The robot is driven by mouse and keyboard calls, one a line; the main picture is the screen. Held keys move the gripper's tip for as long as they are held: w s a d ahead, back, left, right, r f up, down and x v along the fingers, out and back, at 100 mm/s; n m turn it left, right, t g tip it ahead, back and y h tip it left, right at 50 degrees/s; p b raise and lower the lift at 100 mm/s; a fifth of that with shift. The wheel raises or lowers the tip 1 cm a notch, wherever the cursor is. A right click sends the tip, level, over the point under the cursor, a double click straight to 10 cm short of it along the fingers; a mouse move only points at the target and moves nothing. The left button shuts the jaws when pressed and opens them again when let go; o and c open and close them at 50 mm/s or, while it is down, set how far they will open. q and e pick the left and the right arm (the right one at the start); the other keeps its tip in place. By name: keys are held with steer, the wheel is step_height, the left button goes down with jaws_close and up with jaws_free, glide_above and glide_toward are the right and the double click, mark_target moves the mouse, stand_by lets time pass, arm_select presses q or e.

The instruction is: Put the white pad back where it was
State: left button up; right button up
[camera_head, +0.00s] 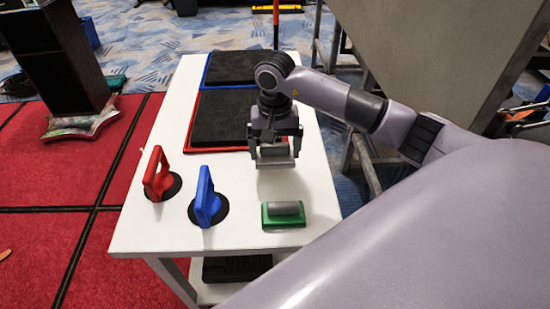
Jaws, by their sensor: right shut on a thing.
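The white pad (275,163) has a grey bar-like handle and is at the right part of the white table (250,240). My right gripper (275,143) points down and is shut on the pad's handle from above. The pad looks level; a faint shadow lies below it, and I cannot tell whether it touches the table. The gripper hides part of the handle. My left gripper is not in view.
A green pad (284,222) with a grey handle lies nearer me. Red (157,175) and blue (206,203) handles on black discs stand at left. Black panels with red (222,117) and blue (236,67) trays lie behind. Bare tabletop surrounds the white pad's front and right.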

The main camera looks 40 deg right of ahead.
mark_target(275, 155)
step_height(275, 155, down, 4)
steer(key=shift+r, duration=0.1)
steer(key=o, duration=0.7)
steer(key=shift+f, duration=0.2)
steer(key=shift+c, duration=0.2)
steer(key=shift+r, duration=0.1)
steer(key=shift+r, duration=0.15)
step_height(275, 155, up, 12)
steer(key=shift+f+b, duration=0.1)
steer(key=shift+b, duration=0.2)
steer(key=shift+s, duration=0.1)
